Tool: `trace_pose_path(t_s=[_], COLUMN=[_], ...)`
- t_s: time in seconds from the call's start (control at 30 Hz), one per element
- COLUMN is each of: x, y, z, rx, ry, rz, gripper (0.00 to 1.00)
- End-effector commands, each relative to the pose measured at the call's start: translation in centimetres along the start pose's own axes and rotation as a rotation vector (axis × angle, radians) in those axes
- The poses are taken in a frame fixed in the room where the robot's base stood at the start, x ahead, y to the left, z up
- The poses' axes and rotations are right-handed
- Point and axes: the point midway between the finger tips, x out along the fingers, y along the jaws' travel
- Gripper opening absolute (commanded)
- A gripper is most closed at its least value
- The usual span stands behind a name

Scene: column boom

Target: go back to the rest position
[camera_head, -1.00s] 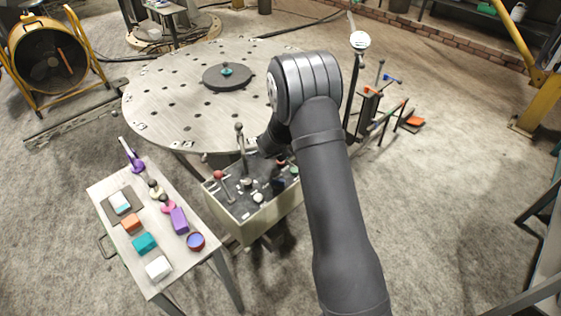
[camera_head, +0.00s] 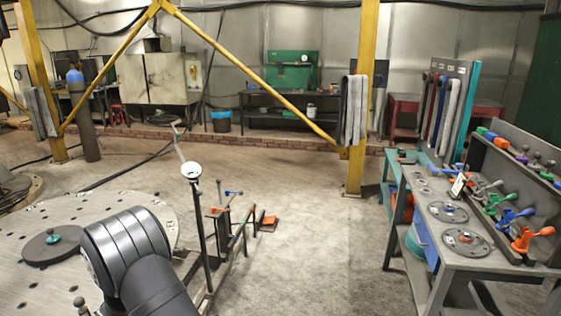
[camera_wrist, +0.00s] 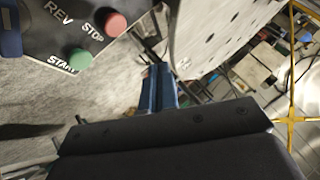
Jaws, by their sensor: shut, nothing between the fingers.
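My gripper (camera_wrist: 158,88) shows in the wrist view as two blue-grey fingers standing side by side beyond a dark bar; they are shut with nothing between them. A dark control panel (camera_wrist: 30,50) lies at the upper left of that view, with a red STOP button (camera_wrist: 115,23) and a green START button (camera_wrist: 78,58). The fingers are apart from both buttons in the picture. In the head view only my dark arm shows at the lower left; it hides my gripper and most of the panel area.
A round perforated metal table (camera_head: 60,215) is at the left, partly behind my arm. A workbench (camera_head: 470,255) with coloured handles is at the right. Open floor (camera_head: 310,230) lies between.

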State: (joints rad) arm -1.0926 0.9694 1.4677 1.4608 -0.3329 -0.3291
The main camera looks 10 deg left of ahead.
Motion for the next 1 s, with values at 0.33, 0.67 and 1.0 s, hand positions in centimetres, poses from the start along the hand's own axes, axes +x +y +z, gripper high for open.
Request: trace_pose_path(t_s=[0.33, 0.67, 1.0], x=[-1.7, -1.8, 0.2], y=[-1.3, -1.3, 0.2], z=[-1.3, -1.3, 0.2], rx=[0.000, 0.000, -0.002], ry=[0.000, 0.000, -0.001], rz=[-0.001, 0.000, 0.003], gripper=[0.00, 0.00, 0.00])
